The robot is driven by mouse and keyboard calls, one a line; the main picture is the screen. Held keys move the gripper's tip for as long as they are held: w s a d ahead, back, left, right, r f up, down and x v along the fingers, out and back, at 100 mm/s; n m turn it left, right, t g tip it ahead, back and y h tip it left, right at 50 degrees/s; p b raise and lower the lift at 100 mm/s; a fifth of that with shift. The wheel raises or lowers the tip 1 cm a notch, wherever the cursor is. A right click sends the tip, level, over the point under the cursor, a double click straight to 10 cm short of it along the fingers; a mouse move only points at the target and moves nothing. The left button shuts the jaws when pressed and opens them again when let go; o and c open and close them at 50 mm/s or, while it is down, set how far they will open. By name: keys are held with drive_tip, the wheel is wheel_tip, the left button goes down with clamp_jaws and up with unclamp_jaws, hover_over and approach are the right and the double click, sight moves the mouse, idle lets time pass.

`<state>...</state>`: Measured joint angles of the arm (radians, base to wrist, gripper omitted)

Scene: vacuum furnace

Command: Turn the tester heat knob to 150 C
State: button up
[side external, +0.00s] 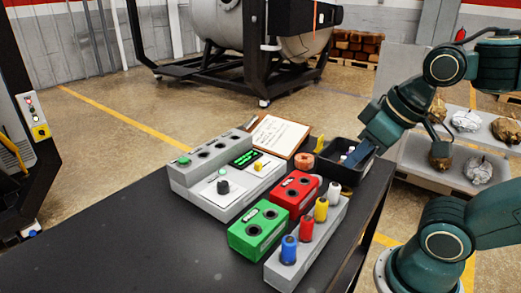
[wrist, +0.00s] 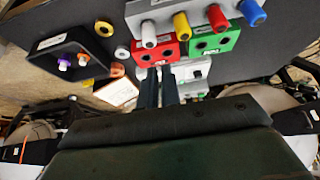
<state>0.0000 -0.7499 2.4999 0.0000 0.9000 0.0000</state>
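The grey tester (side external: 235,188) stands on the dark bench, with a lit green display (side external: 246,158), a black knob (side external: 223,186) and a yellow knob (side external: 258,166). Which knob sets the heat, and the scale markings, are too small to tell. In the wrist view the tester (wrist: 192,75) shows only in part beyond my fingers. My gripper (side external: 352,158) is above the black bin, to the right of the tester and apart from it. In the wrist view my gripper (wrist: 159,88) has its two dark fingers a narrow gap apart, with nothing held between them.
A red box (side external: 297,192) and a green box (side external: 258,228) stand beside the tester. A grey rack (side external: 280,272) holds several coloured-cap cylinders. A black bin (side external: 345,173) with small items and a clipboard (side external: 278,135) lie behind. The bench's left front is clear.

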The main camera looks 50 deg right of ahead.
drive_tip(key=o, duration=0.7)
drive_tip(key=shift+w+r, duration=0.15)
drive_tip(key=shift+o, duration=0.7)
drive_tip(key=shift+w+a+r+n, duration=0.1)
drive_tip(key=shift+w+r+n, duration=0.1)
drive_tip(key=shift+w+n, duration=0.1)
drive_tip(key=w+a+r+n+g, duration=0.2)
drive_tip(key=w+r+n, duration=0.2)
drive_tip(key=w, duration=0.2)
drive_tip(key=n+g, duration=0.4)
drive_tip(key=n, duration=0.7)
hover_over(222, 183)
wheel_tip(222, 183, down, 2)
drive_tip(key=shift+w+d+f, duration=0.1)
drive_tip(key=shift+w+f, duration=0.1)
drive_tip(key=shift+w, duration=0.15)
drive_tip(key=shift+f, duration=0.15)
drive_tip(key=f, duration=1.3)
drive_tip(key=shift+s+f, duration=0.25)
drive_tip(key=shift+s, duration=0.1)
